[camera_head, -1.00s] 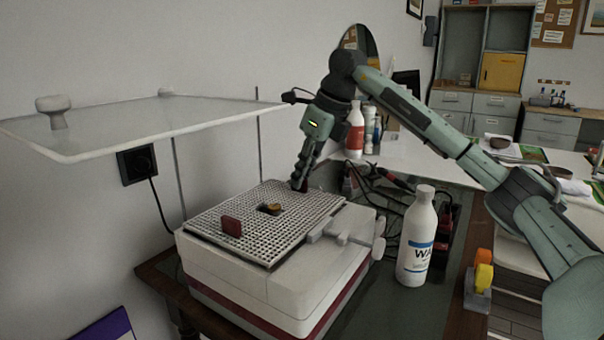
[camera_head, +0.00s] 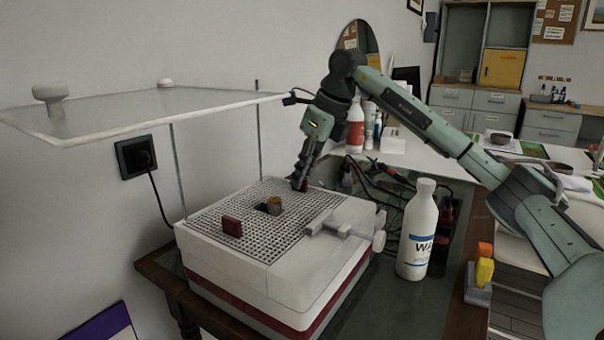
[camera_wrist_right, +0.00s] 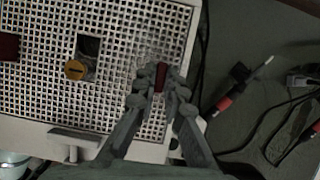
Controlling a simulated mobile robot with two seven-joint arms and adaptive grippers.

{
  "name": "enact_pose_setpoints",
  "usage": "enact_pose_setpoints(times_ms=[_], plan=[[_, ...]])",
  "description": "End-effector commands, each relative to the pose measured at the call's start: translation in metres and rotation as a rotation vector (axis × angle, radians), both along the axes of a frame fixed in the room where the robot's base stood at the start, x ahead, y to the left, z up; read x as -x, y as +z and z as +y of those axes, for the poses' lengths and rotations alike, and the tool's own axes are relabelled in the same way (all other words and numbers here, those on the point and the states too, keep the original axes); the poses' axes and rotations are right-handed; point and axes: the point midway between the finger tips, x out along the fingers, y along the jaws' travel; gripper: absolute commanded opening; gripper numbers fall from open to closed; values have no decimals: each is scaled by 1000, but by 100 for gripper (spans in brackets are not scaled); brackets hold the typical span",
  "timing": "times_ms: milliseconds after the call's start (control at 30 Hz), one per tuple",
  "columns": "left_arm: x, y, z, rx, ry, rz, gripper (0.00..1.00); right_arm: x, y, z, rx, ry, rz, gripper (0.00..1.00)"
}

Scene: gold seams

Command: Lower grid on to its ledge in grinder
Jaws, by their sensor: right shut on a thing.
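The white mesh grid (camera_head: 262,245) lies level within the top opening of the white grinder (camera_head: 235,285), about flush with its rim. The ledge is hidden beneath it, so I cannot tell whether the grid touches it. A dark red grip block (camera_head: 232,227) stands on its near left part. My right gripper (camera_head: 301,184) is shut on the other red grip (camera_wrist_right: 160,77) at the grid's far right edge. A brass-coloured grinding head (camera_head: 274,205) stands up through the square hole in the grid; it also shows in the right wrist view (camera_wrist_right: 75,70). My left gripper is out of view.
A clear raised shield (camera_head: 150,112) hangs over the grinder's left side. A grey arm with a knob (camera_head: 345,231) sits on the grinder's right rim. A white bottle (camera_head: 417,235) stands close right. Cables and red-handled tools (camera_head: 385,170) lie behind.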

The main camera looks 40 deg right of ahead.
Motion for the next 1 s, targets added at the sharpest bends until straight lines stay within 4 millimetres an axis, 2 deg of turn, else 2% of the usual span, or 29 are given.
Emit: enact_pose_setpoints(times_ms=[133, 167, 333, 633, 1000], plan=[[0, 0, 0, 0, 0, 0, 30, 0, 0, 0, 0, 0, 0, 0], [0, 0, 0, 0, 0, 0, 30, 0, 0, 0, 0, 0, 0, 12], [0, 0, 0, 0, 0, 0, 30, 0, 0, 0, 0, 0, 0, 33], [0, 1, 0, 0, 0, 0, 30, 0, 1, 0, 0, 0, 1, 34], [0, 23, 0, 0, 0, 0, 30, 0, 24, 0, 0, 0, 1, 34]])
